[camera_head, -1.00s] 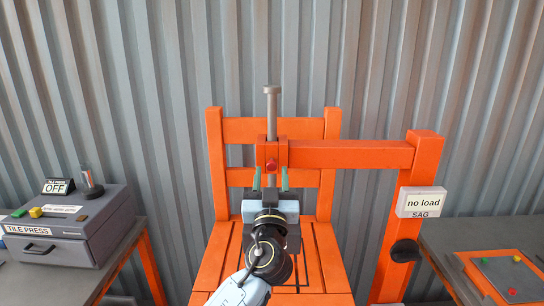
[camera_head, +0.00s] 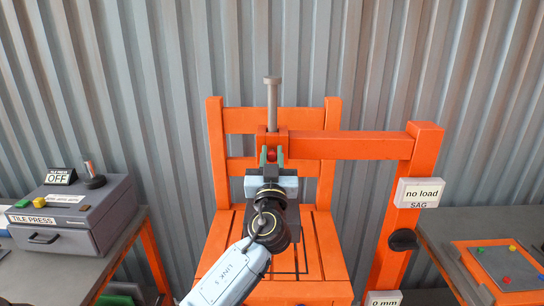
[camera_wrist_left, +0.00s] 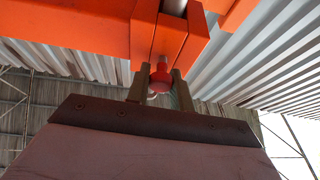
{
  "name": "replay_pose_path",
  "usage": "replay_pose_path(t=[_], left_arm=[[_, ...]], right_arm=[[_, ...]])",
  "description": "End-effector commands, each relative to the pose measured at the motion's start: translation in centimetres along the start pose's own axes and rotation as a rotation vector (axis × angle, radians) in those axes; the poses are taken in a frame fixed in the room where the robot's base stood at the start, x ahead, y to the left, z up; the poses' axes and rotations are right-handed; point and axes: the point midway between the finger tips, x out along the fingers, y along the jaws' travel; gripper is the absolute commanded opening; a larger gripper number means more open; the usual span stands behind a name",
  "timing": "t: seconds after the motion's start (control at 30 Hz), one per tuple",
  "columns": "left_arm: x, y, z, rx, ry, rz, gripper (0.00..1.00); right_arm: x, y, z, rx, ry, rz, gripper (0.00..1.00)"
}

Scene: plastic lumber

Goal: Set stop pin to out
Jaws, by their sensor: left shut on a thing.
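The stop pin has a red knob (camera_head: 271,155) on the front of the orange block that holds the grey vertical rod (camera_head: 272,105). My right gripper is not in view.
The orange arm (camera_head: 350,145) runs right from the block to a post with a "no load" SAG display (camera_head: 420,192) and a black knob (camera_head: 403,240). An orange slatted chair (camera_head: 325,255) stands below. A tile press (camera_head: 75,215) marked OFF sits left. A table with an orange-framed panel (camera_head: 508,266) is at right.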

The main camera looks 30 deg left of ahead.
Motion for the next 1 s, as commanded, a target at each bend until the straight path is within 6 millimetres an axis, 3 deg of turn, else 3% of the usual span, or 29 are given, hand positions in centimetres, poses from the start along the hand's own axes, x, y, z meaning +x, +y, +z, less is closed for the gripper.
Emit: replay_pose_path(t=[0.17, 0.5, 0.8, 0.83, 0.93, 1.0], left_arm=[[-0.1, 0.0, 0.0, -0.001, 0.0, 0.0, 0.0], [-3.2, 0.1, -1.1, -0.002, 0.001, 0.001, 0.0], [-3.3, 0.1, -1.3, 0.0, -0.001, 0.002, 0.0], [-3.3, 0.1, -1.3, 0.0, -0.001, 0.002, 0.26], [-3.2, 0.1, -1.3, 0.0, 0.0, 0.002, 0.39], [-3.2, 0.0, -1.3, 0.0, 0.0, 0.001, 0.42]], right_arm=[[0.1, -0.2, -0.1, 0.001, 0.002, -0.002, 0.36], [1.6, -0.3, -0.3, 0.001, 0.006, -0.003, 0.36], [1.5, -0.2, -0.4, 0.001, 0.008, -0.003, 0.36], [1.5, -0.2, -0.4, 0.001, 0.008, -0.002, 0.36], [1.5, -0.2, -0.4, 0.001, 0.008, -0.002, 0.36], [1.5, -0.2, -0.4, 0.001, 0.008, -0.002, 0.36]])
